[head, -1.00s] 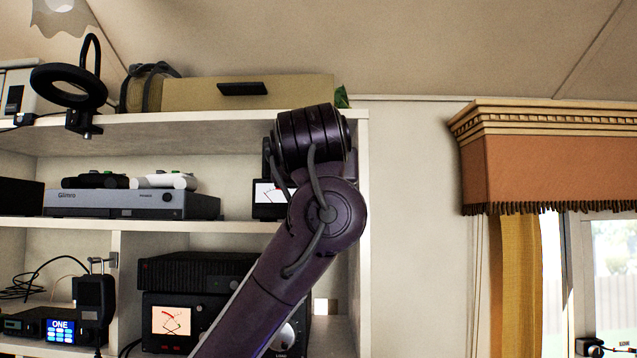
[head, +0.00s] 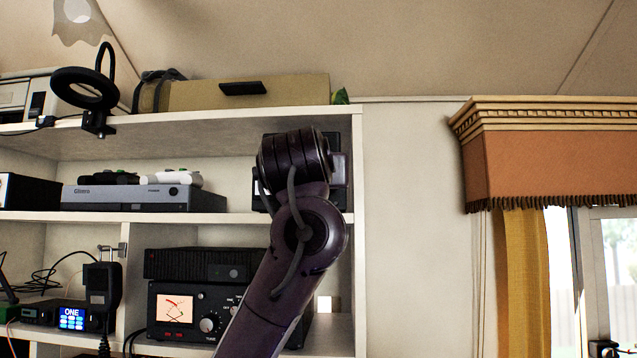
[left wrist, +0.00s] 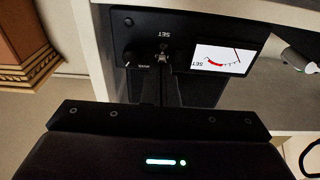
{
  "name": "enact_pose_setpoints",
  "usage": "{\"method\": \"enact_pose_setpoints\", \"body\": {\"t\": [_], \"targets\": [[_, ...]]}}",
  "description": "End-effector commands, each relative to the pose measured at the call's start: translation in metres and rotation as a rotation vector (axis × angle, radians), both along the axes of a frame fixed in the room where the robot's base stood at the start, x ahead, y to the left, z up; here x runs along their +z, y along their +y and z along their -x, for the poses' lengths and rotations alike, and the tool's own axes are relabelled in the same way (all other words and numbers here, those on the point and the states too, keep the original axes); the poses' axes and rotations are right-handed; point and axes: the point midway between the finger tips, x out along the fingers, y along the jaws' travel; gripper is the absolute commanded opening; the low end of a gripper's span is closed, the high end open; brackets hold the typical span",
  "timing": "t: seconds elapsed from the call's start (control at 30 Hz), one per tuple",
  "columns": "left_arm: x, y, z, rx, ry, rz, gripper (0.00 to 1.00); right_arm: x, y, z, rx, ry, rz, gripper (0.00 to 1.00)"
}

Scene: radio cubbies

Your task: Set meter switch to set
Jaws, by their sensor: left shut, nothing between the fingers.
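The meter (left wrist: 150,45) is a black box with a lit white dial (left wrist: 222,58) and red needle scale, seen upside down in the left wrist view. Its small metal switch (left wrist: 162,57) sits beside a "SET" label, with a round knob to its left in that view. Which way the lever points is too small to tell. My left gripper (left wrist: 163,80) is shut and empty, its dark fingers close in front of the switch; contact cannot be told. In the head view my left wrist covers most of the meter and hides the switch. My right gripper is out of view.
The meter stands in a cubby of the white shelf (head: 345,250). A grey console (head: 130,198) stands left of it. Below is a black radio unit (head: 175,325) with its own lit dial. A curtained window is at the right, with bare wall between.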

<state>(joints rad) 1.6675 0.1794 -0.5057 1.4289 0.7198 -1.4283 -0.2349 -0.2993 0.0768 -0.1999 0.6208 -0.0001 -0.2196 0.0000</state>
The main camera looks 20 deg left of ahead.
Motion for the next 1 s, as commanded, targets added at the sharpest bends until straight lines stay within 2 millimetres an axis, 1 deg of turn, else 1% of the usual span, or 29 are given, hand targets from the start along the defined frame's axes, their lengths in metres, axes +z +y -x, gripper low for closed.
{"method": "enact_pose_setpoints", "body": {"t": [0.03, 0.17, 0.3, 0.5, 1.0], "targets": [[-0.004, 0.001, 0.0, -0.001, -0.01, -0.002, 0.0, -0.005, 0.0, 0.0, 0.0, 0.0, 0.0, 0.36], [-0.007, 0.004, 0.0, -0.001, -0.049, -0.014, 0.0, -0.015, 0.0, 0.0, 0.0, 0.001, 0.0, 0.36], [-0.012, 0.007, 0.001, -0.001, -0.113, -0.033, 0.0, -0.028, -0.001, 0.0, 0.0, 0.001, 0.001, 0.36], [-0.012, 0.007, 0.002, 0.0, -0.185, -0.053, 0.0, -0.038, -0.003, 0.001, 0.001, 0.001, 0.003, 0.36], [-0.017, 0.007, 0.002, 0.0, -0.31, -0.09, 0.0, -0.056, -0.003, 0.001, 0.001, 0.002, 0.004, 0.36]]}}
